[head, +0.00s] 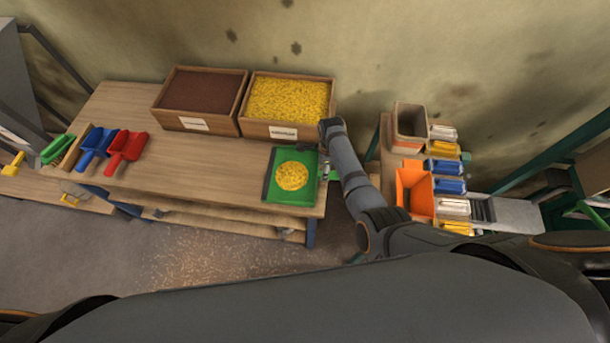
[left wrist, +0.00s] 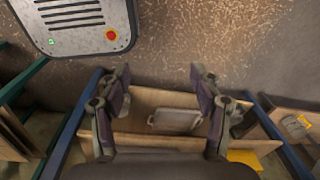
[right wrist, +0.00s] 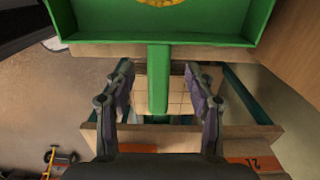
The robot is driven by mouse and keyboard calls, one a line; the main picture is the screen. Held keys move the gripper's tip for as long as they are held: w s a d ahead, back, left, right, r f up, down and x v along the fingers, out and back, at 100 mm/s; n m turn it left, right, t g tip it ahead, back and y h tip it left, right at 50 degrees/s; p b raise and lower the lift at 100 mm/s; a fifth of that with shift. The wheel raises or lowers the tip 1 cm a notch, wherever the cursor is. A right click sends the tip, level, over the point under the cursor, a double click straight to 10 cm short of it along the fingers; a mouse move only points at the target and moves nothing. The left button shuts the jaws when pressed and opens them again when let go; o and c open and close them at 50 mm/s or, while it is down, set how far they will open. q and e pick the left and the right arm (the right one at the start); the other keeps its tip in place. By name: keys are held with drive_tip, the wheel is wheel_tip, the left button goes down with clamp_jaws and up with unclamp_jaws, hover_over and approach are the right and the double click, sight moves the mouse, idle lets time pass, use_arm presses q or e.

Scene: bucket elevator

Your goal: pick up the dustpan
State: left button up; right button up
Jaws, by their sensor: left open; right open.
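The green dustpan (head: 272,192) lies on the right end of the wooden table with a round heap of yellow grain in it. Its handle points right, past the table's edge. In the right wrist view the dustpan's pan (right wrist: 95,25) is at the top and its green handle (right wrist: 158,80) runs down between the fingers of my right gripper (right wrist: 162,88). That gripper is open, with a gap on both sides of the handle. My left gripper (left wrist: 160,85) is open and empty in the left wrist view, and is not visible in the head view.
A crate of yellow grain (head: 288,131) and a crate of brown material (head: 198,126) stand at the table's back. Red (head: 125,150) and blue (head: 96,145) scoops lie at the left. An orange bin (head: 412,187) and several coloured buckets stand at the right.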

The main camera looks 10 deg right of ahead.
sight(307, 174)
drive_tip(key=f+b, duration=0.1)
drive_tip(key=b, duration=0.1)
drive_tip(key=f+b, duration=0.1)
drive_tip(key=f, duration=0.1)
drive_tip(key=shift+s+d+f+b, duration=0.15)
drive_tip(key=shift+d+f+b, duration=0.05)
drive_tip(key=shift+b, duration=0.15)
wheel_tip(307, 174, down, 2)
drive_tip(key=shift+b, duration=1.05)
drive_tip(key=shift+r, duration=0.15)
drive_tip(key=shift+c, duration=0.2)
drive_tip(key=c, duration=0.7)
use_arm(q)
drive_tip(key=shift+t, duration=0.3)
drive_tip(key=shift+w+a+f, duration=0.15)
drive_tip(key=shift+w+f, duration=0.3)
drive_tip(key=shift+f, duration=0.4)
drive_tip(key=shift+w+a+f, duration=0.2)
drive_tip(key=shift+w+f, duration=0.3)
drive_tip(key=shift+f, duration=0.4)
drive_tip(key=shift+w+a+f, duration=0.15)
drive_tip(key=shift+w+f, duration=0.3)
drive_tip(key=shift+f, duration=0.4)
use_arm(e)
clamp_jaws()
